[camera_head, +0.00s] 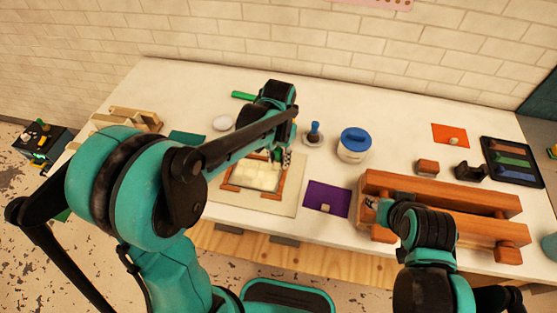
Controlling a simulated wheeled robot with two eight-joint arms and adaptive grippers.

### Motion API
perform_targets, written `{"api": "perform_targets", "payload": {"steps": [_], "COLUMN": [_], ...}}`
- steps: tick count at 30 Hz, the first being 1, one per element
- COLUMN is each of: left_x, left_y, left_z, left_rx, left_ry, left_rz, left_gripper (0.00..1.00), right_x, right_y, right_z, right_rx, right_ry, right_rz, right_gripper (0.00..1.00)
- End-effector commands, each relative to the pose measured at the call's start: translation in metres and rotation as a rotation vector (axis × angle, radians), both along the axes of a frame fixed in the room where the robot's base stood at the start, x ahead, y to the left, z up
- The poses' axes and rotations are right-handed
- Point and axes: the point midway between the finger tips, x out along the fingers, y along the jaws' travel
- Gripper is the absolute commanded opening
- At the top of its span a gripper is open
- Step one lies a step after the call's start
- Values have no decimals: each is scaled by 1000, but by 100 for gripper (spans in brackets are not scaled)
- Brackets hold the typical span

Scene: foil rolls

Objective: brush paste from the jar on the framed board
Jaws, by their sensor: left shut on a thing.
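The framed board (231,187) lies flat left of centre, with a pale panel inside a brown wooden frame. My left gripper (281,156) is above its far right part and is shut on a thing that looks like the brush. That thing is mostly hidden by the gripper, so I cannot tell whether it touches the panel. A white jar (352,154) with a blue lid stands to the right of this gripper. My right gripper (373,204) is low at the left end of a wooden rack; its fingers are too small to read.
A blue-handled tool (314,131) stands on a white dish between gripper and jar. A purple mat (327,199) lies right of the board. The wooden rack (440,195) fills the right front. An orange mat (450,134) and dark tray (513,161) are behind it.

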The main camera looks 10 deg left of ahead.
Motion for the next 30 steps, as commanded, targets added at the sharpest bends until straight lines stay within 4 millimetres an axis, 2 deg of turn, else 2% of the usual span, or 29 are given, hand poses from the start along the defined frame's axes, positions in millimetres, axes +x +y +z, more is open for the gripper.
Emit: {"api": "perform_targets", "payload": {"steps": [1,12,30], "left_x": [1,5,6], "left_y": [0,0,0], "left_z": [8,38,40], "left_rx": [0,0,0], "left_ry": [0,0,0], "left_rz": [0,1,1], "left_gripper": [1,1,1], "right_x": [0,0,0], "right_y": [0,0,0], "right_z": [7,29,30], "right_rx": [0,0,0], "right_ry": [0,0,0], "right_rz": [0,0,0], "right_gripper": [40,40,40]}}
